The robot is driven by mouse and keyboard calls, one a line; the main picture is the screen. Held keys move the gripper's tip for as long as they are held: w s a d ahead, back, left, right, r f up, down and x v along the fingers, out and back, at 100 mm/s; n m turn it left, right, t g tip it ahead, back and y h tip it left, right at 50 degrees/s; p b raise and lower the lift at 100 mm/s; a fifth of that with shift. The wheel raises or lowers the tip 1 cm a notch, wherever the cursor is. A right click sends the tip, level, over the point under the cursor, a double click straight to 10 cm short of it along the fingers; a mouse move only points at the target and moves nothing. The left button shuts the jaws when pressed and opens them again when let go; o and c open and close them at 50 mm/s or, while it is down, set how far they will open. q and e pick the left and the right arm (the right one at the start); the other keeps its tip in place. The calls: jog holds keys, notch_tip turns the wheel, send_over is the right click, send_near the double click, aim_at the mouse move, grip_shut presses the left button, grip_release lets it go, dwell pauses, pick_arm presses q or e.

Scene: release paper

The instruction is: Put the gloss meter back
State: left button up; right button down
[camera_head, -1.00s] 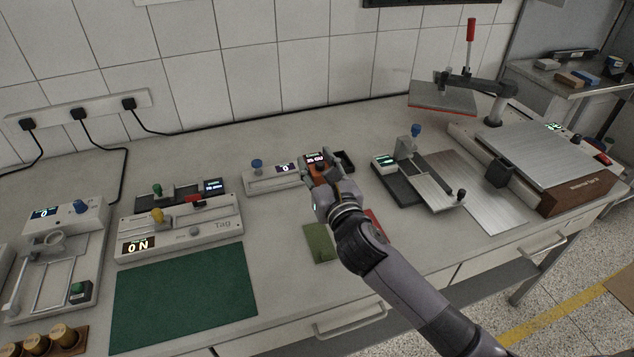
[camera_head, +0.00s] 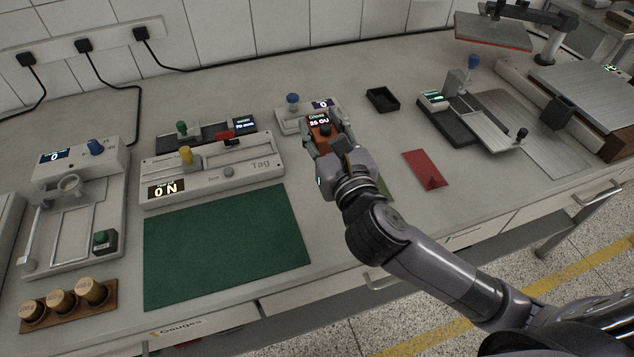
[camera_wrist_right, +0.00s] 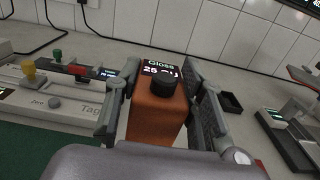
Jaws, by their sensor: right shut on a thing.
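The gloss meter (camera_head: 320,134) is an orange-brown block with a black knob and a lit display on top. It also shows upright in the right wrist view (camera_wrist_right: 157,115). My right gripper (camera_head: 325,138) is shut on it, with one finger on each side. Its height above the bench is hard to tell. A small empty black tray (camera_head: 382,99) lies to the right of the gripper and farther back; it shows at the right in the wrist view (camera_wrist_right: 231,103). My left gripper is out of view.
A grey device with a blue knob (camera_head: 292,99) stands just behind the meter. The Tag device (camera_head: 213,172) and a green mat (camera_head: 228,245) are to the left. A red card (camera_head: 425,170) lies to the right; a green card is mostly hidden by my arm.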

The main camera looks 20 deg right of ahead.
notch_tip(320, 180, down, 5)
jog(key=shift+w+a+f+b, duration=0.1)
jog(key=shift+a+b, duration=0.05)
jog(key=shift+b, duration=0.35)
notch_tip(320, 180, down, 4)
jog(key=shift+f+b, duration=0.1)
jog(key=shift+b, duration=0.4)
notch_tip(320, 180, down, 3)
jog(key=shift+f+b, duration=0.2)
jog(key=shift+b, duration=0.3)
jog(key=shift+f, duration=0.25)
jog(key=c, duration=1.3)
grip_release()
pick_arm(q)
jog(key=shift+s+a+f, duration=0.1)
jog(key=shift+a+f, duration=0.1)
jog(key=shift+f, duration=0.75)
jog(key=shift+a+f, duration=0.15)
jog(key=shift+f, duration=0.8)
pick_arm(e)
jog(key=shift+o, duration=1.2)
